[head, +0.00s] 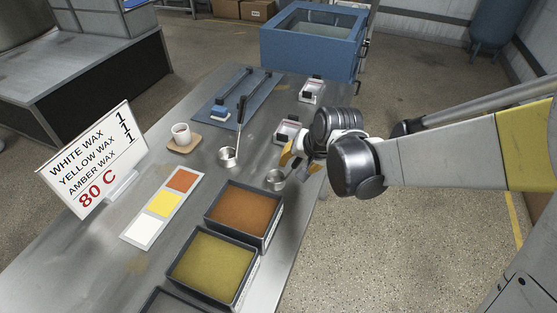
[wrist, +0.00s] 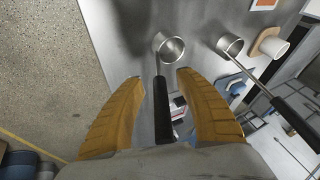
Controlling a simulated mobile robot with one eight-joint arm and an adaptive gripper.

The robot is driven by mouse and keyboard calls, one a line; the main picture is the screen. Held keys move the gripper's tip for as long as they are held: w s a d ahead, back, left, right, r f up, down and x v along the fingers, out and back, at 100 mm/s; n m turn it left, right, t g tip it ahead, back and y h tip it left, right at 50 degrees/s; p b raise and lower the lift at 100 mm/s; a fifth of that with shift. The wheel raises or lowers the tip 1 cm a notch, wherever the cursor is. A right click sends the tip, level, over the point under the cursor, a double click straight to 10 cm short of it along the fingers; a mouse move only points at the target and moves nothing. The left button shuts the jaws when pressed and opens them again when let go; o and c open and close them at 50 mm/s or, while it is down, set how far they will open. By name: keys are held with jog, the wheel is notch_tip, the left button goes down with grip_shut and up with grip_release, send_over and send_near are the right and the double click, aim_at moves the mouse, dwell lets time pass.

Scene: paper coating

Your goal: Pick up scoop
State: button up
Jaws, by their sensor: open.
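A metal scoop (head: 275,180) with a round cup stands near the table's right edge in the head view. In the wrist view, the scoop (wrist: 170,47) has its cup ahead of the fingertips and its black handle lying between them. My gripper (head: 301,166) is over the table edge, close to this scoop. In the wrist view, my gripper (wrist: 158,78) has its two yellow fingers spread on either side of the handle, with gaps visible. A second metal ladle (head: 228,157) with a long black-tipped handle stands to the left; it also shows in the wrist view (wrist: 230,45).
Trays of amber wax (head: 243,214) and yellow wax (head: 211,267) stand in front of the scoop. A white cup (head: 181,134) on a wooden coaster, a blue board (head: 256,112) and small devices (head: 289,131) are around it. A sign (head: 92,160) stands at left.

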grip_shut()
jog(key=shift+r, duration=0.1)
